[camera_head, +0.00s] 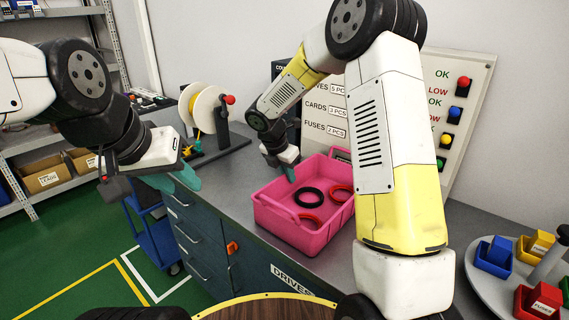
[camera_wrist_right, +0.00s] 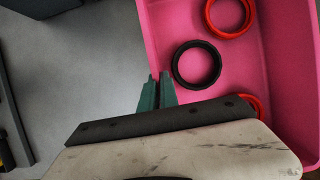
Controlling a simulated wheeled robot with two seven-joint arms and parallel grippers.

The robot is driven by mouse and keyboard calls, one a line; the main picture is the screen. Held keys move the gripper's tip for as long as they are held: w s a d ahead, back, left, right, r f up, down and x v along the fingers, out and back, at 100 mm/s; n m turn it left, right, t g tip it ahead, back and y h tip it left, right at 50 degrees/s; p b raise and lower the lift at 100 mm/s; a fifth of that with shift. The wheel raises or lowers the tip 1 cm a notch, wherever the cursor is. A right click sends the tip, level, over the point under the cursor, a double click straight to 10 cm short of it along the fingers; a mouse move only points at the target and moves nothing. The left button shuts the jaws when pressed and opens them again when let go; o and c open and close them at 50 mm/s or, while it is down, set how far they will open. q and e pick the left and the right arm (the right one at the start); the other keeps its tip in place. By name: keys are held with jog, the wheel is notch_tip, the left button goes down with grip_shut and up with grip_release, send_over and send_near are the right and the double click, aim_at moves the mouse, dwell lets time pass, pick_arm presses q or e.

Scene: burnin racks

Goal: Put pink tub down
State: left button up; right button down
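The pink tub (camera_head: 288,231) is at the grey bench top, near its front edge, and looks level. I cannot tell whether its base touches the bench. It holds a black ring (camera_head: 308,197) and red rings (camera_head: 340,193). My right gripper (camera_head: 290,174) is at the tub's back-left rim. In the right wrist view its teal fingers (camera_wrist_right: 158,92) are close together at the rim of the tub (camera_wrist_right: 151,35), with the rim apparently between them. My left gripper (camera_head: 173,182) is open and empty, left of the tub, by the bench's front edge.
A white spool (camera_head: 208,108) on a stand is at the back left of the bench. A label board with coloured buttons (camera_head: 463,86) stands behind. A round tray with small bins (camera_head: 492,257) is at the right. Bench top left of the tub is clear.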

jog(key=c, duration=1.6)
grip_release()
jog(key=v, duration=1.2)
jog(key=shift+s+d+r+m+t+y, duration=0.55)
jog(key=shift+s+d+r+m+y, duration=0.6)
jog(key=shift+s+m, duration=3.25)
jog(key=shift+s+d+r+m+t+y, duration=0.6)
jog(key=shift+s+d+r+m, duration=1.05)
jog(key=shift+s+m, duration=2.75)
jog(key=shift+s+d+r+m+t+y, duration=0.45)
jog(key=shift+s+d+r+m+y, duration=0.95)
jog(key=shift+s+m, duration=3)
